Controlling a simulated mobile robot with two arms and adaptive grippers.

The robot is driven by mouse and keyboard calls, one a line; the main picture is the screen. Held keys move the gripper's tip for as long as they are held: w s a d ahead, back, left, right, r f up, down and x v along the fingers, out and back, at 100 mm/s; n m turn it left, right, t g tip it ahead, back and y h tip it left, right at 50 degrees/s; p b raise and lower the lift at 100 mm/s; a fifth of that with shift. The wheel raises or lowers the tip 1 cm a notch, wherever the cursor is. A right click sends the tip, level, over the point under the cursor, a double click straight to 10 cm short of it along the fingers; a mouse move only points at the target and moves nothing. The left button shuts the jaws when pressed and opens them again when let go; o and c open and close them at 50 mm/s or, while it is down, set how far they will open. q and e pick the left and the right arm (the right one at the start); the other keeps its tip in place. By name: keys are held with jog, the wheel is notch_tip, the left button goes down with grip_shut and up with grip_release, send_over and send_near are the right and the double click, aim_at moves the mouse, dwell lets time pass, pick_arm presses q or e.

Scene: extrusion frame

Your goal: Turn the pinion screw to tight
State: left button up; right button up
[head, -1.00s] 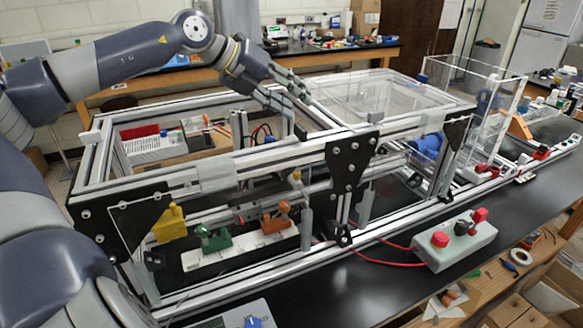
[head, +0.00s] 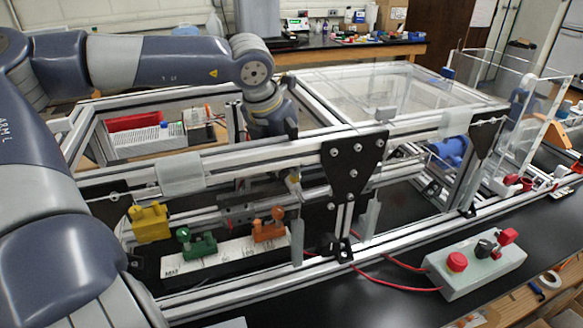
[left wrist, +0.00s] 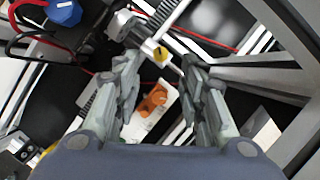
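A small brass-yellow knob, which looks like the pinion screw (left wrist: 160,54), sits on a pale block in the left wrist view. In the head view a brass-coloured piece (head: 294,181) shows just below the front top rail, left of the black plate. My left gripper (left wrist: 160,62) points down into the frame. Its two fingers are apart, with the knob near the gap between their tips; I see no contact. In the head view its fingers are mostly hidden behind the rail. My right gripper is in neither view.
Metal rails (head: 240,160) and a black plate (head: 353,165) surround the left hand closely. Below stand yellow (head: 150,222), green (head: 198,243) and orange (head: 269,226) pieces near a white scale strip. A grey control box (head: 475,262) with red knobs is at right.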

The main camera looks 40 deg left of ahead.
pick_arm(q)
jog(key=x, duration=0.5)
jog(key=shift+w+f+p, duration=0.1)
jog(key=shift+p, duration=0.2)
jog(key=shift+w+f, duration=0.1)
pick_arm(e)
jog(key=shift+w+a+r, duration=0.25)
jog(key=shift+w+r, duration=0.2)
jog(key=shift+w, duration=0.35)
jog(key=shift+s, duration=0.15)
pick_arm(q)
grip_shut()
